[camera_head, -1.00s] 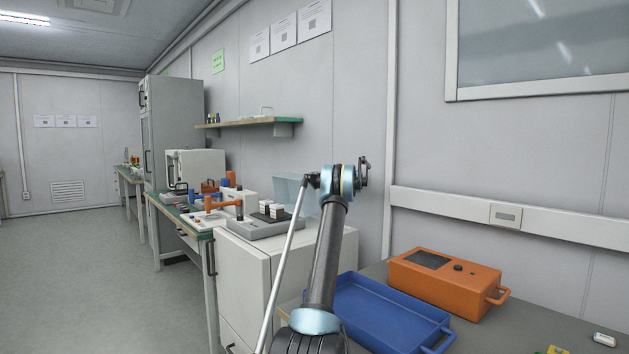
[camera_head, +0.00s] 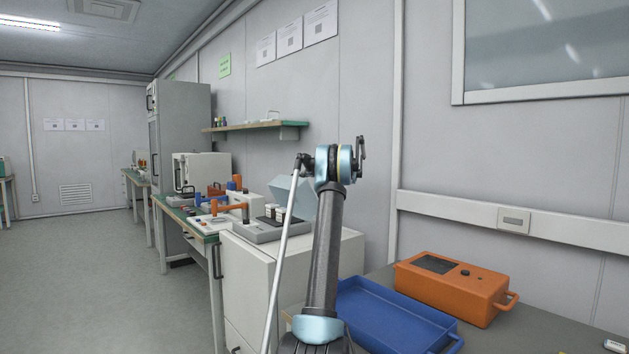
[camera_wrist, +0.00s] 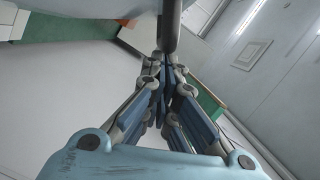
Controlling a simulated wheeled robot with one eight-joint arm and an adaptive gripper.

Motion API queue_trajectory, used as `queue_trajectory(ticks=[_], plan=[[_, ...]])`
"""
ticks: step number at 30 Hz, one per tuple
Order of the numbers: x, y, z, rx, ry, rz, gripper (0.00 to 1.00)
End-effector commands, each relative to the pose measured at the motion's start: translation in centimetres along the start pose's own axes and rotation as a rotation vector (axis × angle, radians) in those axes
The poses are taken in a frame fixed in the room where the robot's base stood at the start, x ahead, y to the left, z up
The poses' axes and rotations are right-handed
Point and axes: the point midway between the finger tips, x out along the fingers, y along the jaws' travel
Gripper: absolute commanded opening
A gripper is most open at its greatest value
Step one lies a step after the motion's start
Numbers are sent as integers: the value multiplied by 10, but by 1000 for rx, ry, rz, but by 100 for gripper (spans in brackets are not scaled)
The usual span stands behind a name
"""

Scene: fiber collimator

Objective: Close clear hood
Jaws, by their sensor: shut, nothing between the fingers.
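The clear hood (camera_head: 293,194) is a pale blue see-through panel standing raised at the back of a low grey device (camera_head: 262,234). The device sits on top of a white cabinet (camera_head: 285,262) and holds small white-topped dark blocks (camera_head: 276,213). My arm passes in front of the hood's right part and hides some of it. My gripper (camera_wrist: 163,62) shows in the wrist view with its fingers together and empty. A dark rod-like shape lies just past the fingertips; I cannot tell what it is. No contact between gripper and hood is visible.
A blue tray (camera_head: 385,335) and an orange box with a handle (camera_head: 450,290) lie on the grey table at right. A green-topped bench (camera_head: 200,222) with an orange tool (camera_head: 225,208) stands left of the cabinet. A shelf (camera_head: 255,127) hangs above. The floor at left is clear.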

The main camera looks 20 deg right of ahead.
Motion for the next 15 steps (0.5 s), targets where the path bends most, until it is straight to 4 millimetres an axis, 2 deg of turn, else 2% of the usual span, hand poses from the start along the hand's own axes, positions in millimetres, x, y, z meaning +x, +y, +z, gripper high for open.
queue_trajectory(ticks=[6, 15], plan=[[10, -26, 42, -190, -2, 47, 0], [26, -44, 106, -466, -1, 116, 0]])
